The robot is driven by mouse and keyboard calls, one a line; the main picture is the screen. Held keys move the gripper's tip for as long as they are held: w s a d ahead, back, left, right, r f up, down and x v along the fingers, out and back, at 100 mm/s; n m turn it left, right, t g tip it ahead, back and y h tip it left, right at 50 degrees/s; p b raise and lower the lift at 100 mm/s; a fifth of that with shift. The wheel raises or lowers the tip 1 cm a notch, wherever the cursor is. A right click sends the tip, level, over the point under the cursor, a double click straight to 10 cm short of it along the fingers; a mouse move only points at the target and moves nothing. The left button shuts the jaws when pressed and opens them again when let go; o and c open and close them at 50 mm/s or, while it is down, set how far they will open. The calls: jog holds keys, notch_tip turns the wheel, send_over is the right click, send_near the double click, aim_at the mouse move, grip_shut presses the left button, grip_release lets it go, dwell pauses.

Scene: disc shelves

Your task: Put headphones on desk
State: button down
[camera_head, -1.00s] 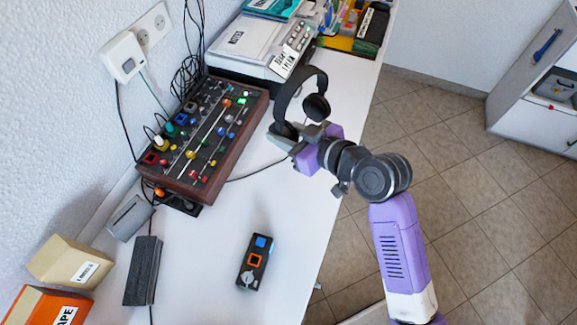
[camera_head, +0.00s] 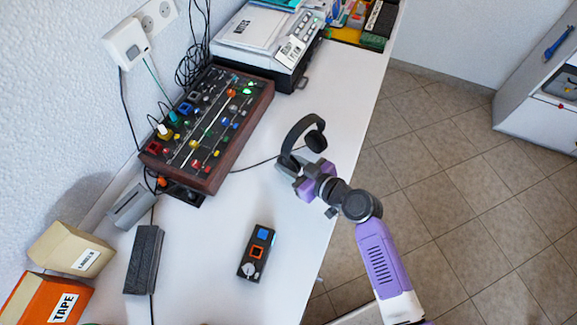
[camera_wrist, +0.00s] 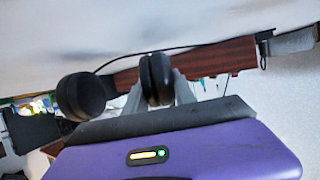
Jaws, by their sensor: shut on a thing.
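The black headphones (camera_head: 289,140) are held by my gripper (camera_head: 296,172), which is shut on one ear cup. The headband arches up and to the right, and the other ear cup (camera_head: 316,141) hangs free. In the head view they show over the right part of the white desk (camera_head: 215,250); I cannot tell how high above it they are. In the wrist view, one ear cup (camera_wrist: 155,80) is between the fingers and the other cup (camera_wrist: 82,97) is to the left.
A mixer board (camera_head: 205,128) with a wooden side stands along the wall. A black control box (camera_head: 256,253) lies at the desk's front middle. A printer-like machine (camera_head: 270,40) is at the back. Boxes (camera_head: 70,248) stand at the left.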

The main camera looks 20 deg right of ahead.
jog(key=shift+f, duration=0.85)
jog(key=shift+f+b, duration=0.25)
jog(key=shift+b, duration=0.1)
jog(key=c, duration=1)
grip_release()
jog(key=shift+c, duration=0.2)
jog(key=shift+r, duration=0.2)
jog(key=b+v, duration=0.1)
jog(key=v, duration=1.1)
jog(key=shift+b, duration=0.3)
